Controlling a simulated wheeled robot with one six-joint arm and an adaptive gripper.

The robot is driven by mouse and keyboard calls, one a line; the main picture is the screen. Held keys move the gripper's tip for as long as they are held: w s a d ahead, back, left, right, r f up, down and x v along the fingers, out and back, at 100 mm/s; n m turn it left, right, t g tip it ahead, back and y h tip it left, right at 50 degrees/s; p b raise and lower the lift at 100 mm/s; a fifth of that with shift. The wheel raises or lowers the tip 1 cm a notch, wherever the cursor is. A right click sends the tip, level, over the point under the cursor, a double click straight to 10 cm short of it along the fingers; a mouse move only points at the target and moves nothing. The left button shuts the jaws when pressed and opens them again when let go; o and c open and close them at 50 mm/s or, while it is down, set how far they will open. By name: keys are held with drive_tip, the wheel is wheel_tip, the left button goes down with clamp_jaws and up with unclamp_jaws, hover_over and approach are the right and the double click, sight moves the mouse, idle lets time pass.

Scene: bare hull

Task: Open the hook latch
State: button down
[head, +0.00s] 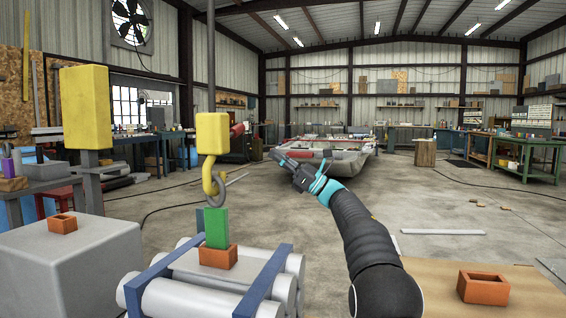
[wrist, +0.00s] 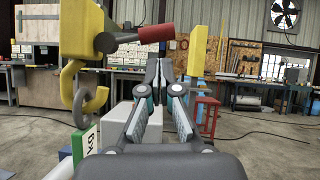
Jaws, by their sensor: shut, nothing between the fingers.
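The hook (head: 212,181) is yellow and hangs upright under a yellow block (head: 212,133) on a grey rod. In the wrist view the hook (wrist: 70,92) is at the left. A red-handled lever (head: 237,129) juts from the block's side; the red handle also shows at the top of the wrist view (wrist: 155,33). A grey ring (wrist: 97,103) sits at the hook's opening above a green block (head: 216,227). My gripper (head: 283,158) is shut and empty, right of the hook and apart from it. Its fingers (wrist: 163,72) show in the wrist view's middle.
The green block stands in an orange holder (head: 218,257) on grey cylinders (head: 190,298) with blue straps. A large grey box (head: 70,265) and a yellow-topped post (head: 84,107) stand left. Another orange holder (head: 483,288) is at lower right. Open floor lies beyond.

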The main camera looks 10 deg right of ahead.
drive_tip(key=shift+v, duration=1.1)
